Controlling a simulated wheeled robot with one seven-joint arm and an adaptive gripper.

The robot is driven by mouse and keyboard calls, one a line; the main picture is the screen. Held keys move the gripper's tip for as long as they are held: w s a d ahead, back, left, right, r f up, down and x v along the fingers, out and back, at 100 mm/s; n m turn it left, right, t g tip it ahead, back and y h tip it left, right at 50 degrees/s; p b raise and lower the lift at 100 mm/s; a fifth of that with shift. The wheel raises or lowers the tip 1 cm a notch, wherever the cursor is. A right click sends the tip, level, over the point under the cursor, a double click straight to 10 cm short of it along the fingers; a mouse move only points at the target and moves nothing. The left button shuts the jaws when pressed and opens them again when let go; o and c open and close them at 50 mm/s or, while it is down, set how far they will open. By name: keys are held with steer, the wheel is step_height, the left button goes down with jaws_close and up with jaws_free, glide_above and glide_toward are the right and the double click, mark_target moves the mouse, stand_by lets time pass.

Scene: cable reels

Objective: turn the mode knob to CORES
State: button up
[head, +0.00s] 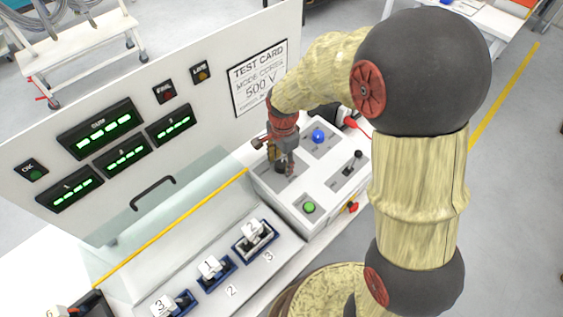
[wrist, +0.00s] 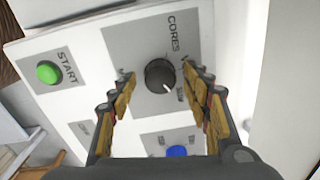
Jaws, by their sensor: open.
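The mode knob (wrist: 160,75) is black and round, on a grey plate of the control box. Its white pointer mark faces the lower right in the wrist view, away from the word CORES (wrist: 174,32) printed above the knob. My gripper (wrist: 159,80) is open, with one finger on each side of the knob. I cannot tell whether either finger touches it. In the head view my gripper (head: 284,160) points down over the left part of the white control box (head: 318,188) and largely hides the knob.
The box also carries a green START button (head: 309,207), a blue button (head: 318,136) and a black lever (head: 353,164). A test card (head: 258,78) reading MODE CORES, 500 V is on the panel behind. Numbered blue holders (head: 216,273) stand to the left.

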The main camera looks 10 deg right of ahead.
steer(key=shift+c, duration=1.2)
steer(key=c, duration=0.9)
